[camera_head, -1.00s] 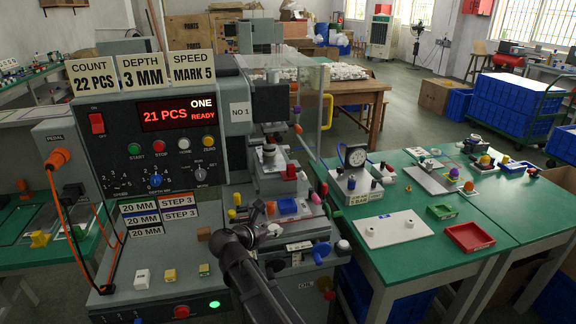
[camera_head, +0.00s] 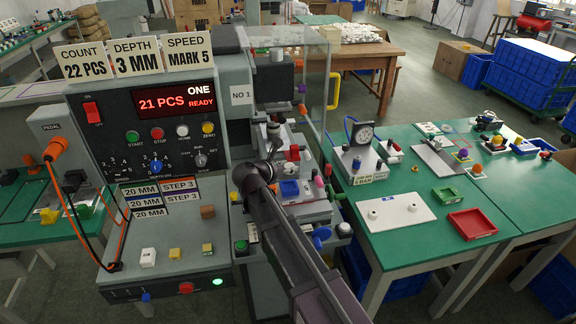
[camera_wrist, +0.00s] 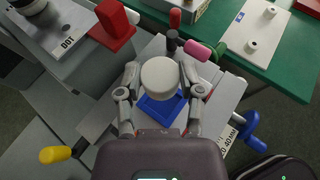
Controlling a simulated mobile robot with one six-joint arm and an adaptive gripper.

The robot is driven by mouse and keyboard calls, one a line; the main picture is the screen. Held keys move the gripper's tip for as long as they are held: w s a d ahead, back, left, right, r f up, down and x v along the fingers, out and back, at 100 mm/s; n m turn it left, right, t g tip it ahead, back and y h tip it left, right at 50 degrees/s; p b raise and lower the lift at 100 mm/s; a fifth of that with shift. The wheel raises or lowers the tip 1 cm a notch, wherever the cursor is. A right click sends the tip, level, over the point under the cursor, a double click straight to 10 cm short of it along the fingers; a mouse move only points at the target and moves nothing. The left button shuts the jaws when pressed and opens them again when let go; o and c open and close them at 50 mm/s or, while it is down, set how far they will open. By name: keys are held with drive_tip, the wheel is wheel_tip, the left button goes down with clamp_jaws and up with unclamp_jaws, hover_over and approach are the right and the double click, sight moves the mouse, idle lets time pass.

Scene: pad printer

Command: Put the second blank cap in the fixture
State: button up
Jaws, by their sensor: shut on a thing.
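The white round blank cap (camera_wrist: 161,74) is held between the two fingers of my gripper (camera_wrist: 161,82) in the wrist view. Below it in the picture, a small blue tray (camera_wrist: 158,108) shows partly behind the cap; it also shows in the head view (camera_head: 289,190). At the wrist view's upper left is a grey metal plate marked DOT (camera_wrist: 62,38) with a round part (camera_wrist: 30,6) at its far end. I cannot tell for sure that this is the fixture.
A red block (camera_wrist: 115,18) stands beside the DOT plate. A pink knob (camera_wrist: 198,50) and a blue handle (camera_wrist: 250,124) stick out at the right. A white plate (camera_head: 388,222) with two small pegs lies on the green table (camera_head: 425,262). The printer panel (camera_head: 150,130) stands left.

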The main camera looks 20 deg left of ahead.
sight(288, 188)
drive_tip(key=shift+f, duration=0.1)
drive_tip(key=shift+f+b, duration=2.5)
drive_tip(key=shift+b, duration=0.1)
drive_tip(key=shift+f+b, duration=0.9)
drive_tip(key=o, duration=0.8)
drive_tip(key=shift+r, duration=0.15)
drive_tip(key=shift+r+p, duration=2.9)
drive_tip(key=shift+p, duration=0.15)
drive_tip(key=shift+d, duration=0.1)
